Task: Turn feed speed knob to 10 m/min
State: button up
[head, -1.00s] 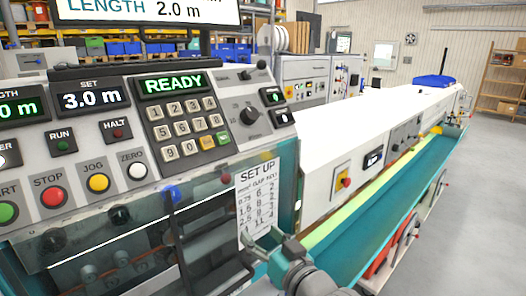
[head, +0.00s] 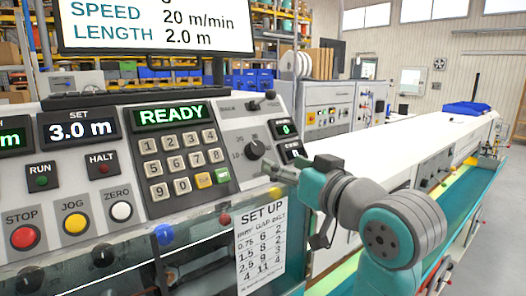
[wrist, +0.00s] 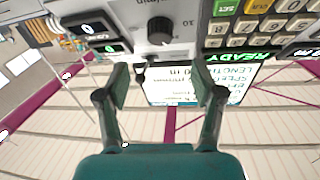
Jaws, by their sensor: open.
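The feed speed knob (head: 254,150) is a dark round knob on the grey panel right of the keypad, with a printed scale around it. A 10 mark shows at its left. In the wrist view the knob (wrist: 160,31) is upside down, beyond and between my fingertips. My gripper (head: 272,169) is open and just in front of the knob's lower right in the head view. In the wrist view my gripper (wrist: 159,72) has its two fingers apart with nothing between them. The monitor (head: 155,25) reads speed 20 m/min and length 2.0 m. The knob's pointer is too small to read.
The keypad (head: 182,163) is left of the knob, under a READY display (head: 170,115). A small lever (head: 262,102) is above the knob, and small displays (head: 286,129) are to its right. A set-up sheet (head: 261,246) hangs below. A long white machine bed (head: 430,140) extends right.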

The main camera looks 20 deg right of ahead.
aim_at(262, 149)
jog(key=w, duration=0.3)
jog(key=w+a, duration=0.1)
jog(key=w, duration=0.2)
jog(key=w+a, duration=0.1)
jog(key=w, duration=0.3)
jog(key=c, duration=1.1)
jog(key=shift+c, duration=0.2)
